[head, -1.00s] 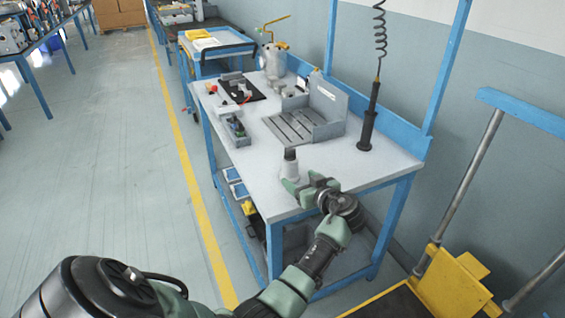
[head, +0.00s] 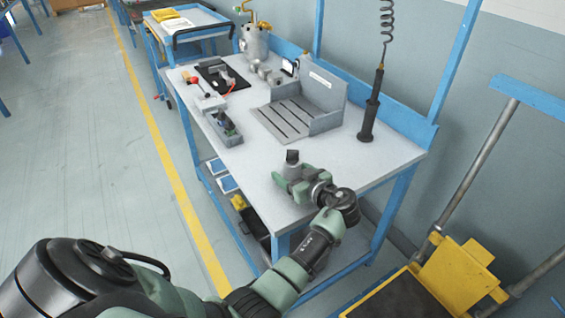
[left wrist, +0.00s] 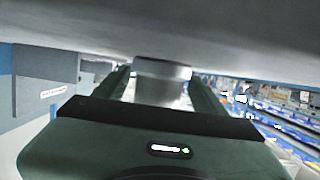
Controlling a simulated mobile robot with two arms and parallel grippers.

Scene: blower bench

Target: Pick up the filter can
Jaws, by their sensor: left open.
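The filter can appears to be the small pale can with a dark top (head: 292,158), standing upright near the front of the workbench. My left gripper (head: 287,180) is low over the bench top, open, with its fingers at the can's sides. The gripper hides most of the can's lower part in the head view. In the left wrist view, the can (left wrist: 162,82) shows as a pale cylinder between the two spread fingers (left wrist: 158,76). Whether either finger touches it, I cannot tell. My right gripper is not in view.
On the workbench (head: 258,182) stand a grey slotted fixture (head: 325,97), a narrow parts tray (head: 224,128) and a black mat with parts (head: 238,82). A dark tool (head: 373,105) hangs on a coiled cord. A yellow-and-blue cart (head: 455,275) stands at the right.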

